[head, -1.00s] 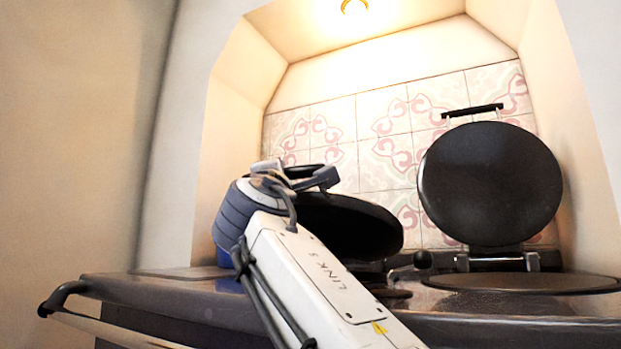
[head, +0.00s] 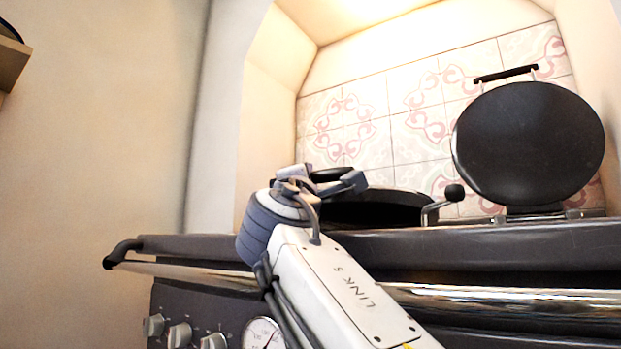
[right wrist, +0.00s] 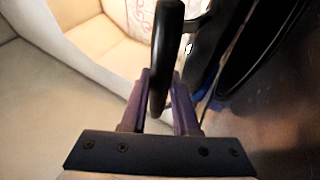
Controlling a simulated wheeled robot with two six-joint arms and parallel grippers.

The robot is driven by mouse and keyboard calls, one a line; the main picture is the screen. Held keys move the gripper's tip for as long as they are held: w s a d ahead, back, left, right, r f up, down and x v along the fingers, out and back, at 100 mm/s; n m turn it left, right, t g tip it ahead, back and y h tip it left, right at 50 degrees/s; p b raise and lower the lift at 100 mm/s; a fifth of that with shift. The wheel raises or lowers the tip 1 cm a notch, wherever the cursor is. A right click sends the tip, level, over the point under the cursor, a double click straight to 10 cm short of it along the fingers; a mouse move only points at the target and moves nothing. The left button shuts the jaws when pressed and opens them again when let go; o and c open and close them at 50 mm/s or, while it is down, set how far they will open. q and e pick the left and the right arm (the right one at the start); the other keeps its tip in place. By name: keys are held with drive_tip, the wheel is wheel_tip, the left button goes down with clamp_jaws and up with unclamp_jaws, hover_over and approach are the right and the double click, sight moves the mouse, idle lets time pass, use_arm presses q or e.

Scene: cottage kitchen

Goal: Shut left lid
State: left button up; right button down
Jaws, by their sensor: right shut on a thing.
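The left lid (head: 378,206) is a round black lid on the left of the cooker, seen nearly edge-on and partly hidden behind my right arm. Its black handle (head: 332,173) is at my right gripper (head: 338,182). In the right wrist view, the fingers (right wrist: 160,82) are shut on the dark handle bar (right wrist: 166,45), one on each side. The gap between the lid and its hotplate is hidden in the head view. My left gripper is not in view.
The right lid (head: 528,145) stands open against the patterned tiles (head: 388,112). A rail (head: 480,297) runs along the cooker front, above knobs (head: 180,335) and a round dial (head: 262,334). The alcove wall (head: 265,130) is close on the left.

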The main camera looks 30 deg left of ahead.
drive_tip(key=shift+w+a+f, duration=0.1)
drive_tip(key=shift+w+f, duration=0.2)
drive_tip(key=shift+f, duration=0.05)
drive_tip(key=c, duration=0.7)
unclamp_jaws()
drive_tip(key=shift+r, duration=0.1)
drive_tip(key=shift+s, duration=0.15)
drive_tip(key=b+v, duration=0.5)
drive_tip(key=v, duration=0.1)
drive_tip(key=shift+s+d, duration=0.3)
drive_tip(key=shift+s, duration=0.2)
drive_tip(key=shift+f+v, duration=0.2)
drive_tip(key=shift+v, duration=1.5)
drive_tip(key=shift+w+a, duration=0.1)
